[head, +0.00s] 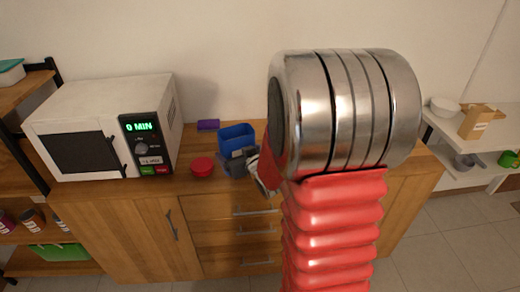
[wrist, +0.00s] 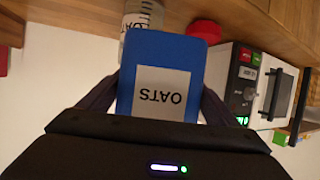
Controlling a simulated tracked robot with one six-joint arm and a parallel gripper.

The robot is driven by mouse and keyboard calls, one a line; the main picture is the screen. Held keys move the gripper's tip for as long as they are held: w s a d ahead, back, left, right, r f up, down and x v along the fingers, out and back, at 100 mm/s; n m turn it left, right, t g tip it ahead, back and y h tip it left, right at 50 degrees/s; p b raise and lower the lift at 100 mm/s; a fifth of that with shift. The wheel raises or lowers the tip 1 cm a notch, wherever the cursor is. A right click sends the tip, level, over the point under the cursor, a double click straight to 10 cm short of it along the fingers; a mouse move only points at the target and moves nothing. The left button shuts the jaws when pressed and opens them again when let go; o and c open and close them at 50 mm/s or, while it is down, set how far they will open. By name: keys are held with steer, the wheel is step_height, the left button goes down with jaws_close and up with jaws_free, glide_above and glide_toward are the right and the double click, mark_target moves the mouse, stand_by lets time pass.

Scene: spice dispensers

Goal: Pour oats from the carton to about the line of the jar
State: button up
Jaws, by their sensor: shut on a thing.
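My gripper (head: 243,160) is shut on the blue oats carton (head: 237,134), whose open top faces up in the head view. In the wrist view the carton (wrist: 160,60) sits between both fingers, its white OATS label upside down in the picture. The jar (wrist: 142,16) is clear with a white label and shows behind the carton at the top of the wrist view. Much of the jar is hidden by the carton, so its line and fill cannot be seen. I cannot make out the jar in the head view. No oats are seen falling.
A red lid (head: 202,166) lies on the wooden counter (head: 190,184) left of the carton. A white microwave (head: 105,125) stands further left. A purple object (head: 208,125) lies near the wall. My arm hides the counter's right part. Shelves (head: 480,155) stand at the right.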

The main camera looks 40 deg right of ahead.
steer(key=w+a+n+y, duration=0.1)
steer(key=w+a, duration=0.2)
steer(key=a, duration=0.4)
steer(key=w+a+n+y, duration=0.1)
steer(key=w+a, duration=0.2)
steer(key=a, duration=0.4)
steer(key=shift+a+y, duration=0.3)
steer(key=shift+a, duration=0.1)
steer(key=shift+f, duration=0.1)
